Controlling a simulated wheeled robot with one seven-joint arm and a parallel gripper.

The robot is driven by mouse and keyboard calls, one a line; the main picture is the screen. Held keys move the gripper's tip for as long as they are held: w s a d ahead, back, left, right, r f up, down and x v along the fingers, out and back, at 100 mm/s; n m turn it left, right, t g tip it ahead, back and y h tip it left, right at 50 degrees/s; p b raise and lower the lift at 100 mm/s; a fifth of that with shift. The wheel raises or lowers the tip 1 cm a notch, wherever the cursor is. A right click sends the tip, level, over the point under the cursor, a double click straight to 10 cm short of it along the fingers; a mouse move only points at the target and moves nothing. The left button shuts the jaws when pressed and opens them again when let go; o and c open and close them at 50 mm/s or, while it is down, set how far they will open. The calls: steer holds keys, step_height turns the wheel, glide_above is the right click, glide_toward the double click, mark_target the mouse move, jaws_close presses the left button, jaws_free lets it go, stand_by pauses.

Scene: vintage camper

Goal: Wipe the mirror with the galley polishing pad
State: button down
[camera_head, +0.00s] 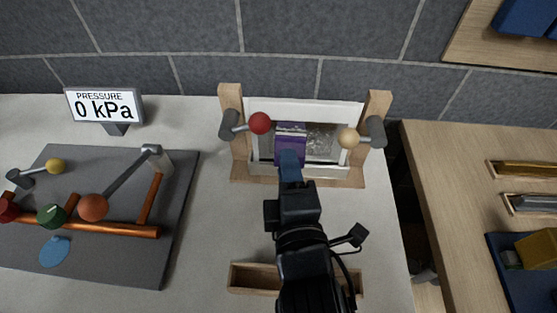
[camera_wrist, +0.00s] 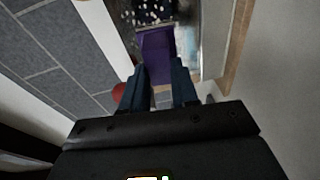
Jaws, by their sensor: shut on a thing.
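The mirror (camera_head: 322,146) stands in a white frame between two wooden posts at the back of the counter. Its surface looks speckled on the right part, and it also shows in the wrist view (camera_wrist: 185,38). My gripper (camera_head: 291,160) is shut on the purple polishing pad (camera_head: 290,140), which covers the left part of the mirror. In the wrist view the pad (camera_wrist: 156,50) sits between the two fingertips, against or very close to the mirror; I cannot tell if it touches. The lower middle of the frame is partly hidden by my gripper.
A red knob (camera_head: 260,123) and a cream knob (camera_head: 348,138) on levers flank the mirror closely. An empty wooden tray (camera_head: 250,279) lies in front. A grey board (camera_head: 105,262) with copper pipes and a pressure display (camera_head: 104,105) are at left. A wooden table (camera_head: 455,210) is at right.

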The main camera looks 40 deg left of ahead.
steer(key=shift+w+d+p, duration=0.4)
steer(key=shift+w+d, duration=0.35)
steer(key=shift+d, duration=0.35)
steer(key=shift+w+d+f, duration=0.1)
steer(key=shift+w+d, duration=0.55)
steer(key=shift+d, duration=0.35)
steer(key=shift+w+d, duration=0.6)
steer(key=shift+d, duration=0.35)
steer(key=s+a+b, duration=0.2)
steer(key=s+a, duration=0.3)
steer(key=a, duration=0.4)
steer(key=shift+s+r, duration=0.2)
steer(key=shift+s, duration=0.15)
steer(key=shift+r+p, duration=0.15)
steer(key=shift+p, duration=0.15)
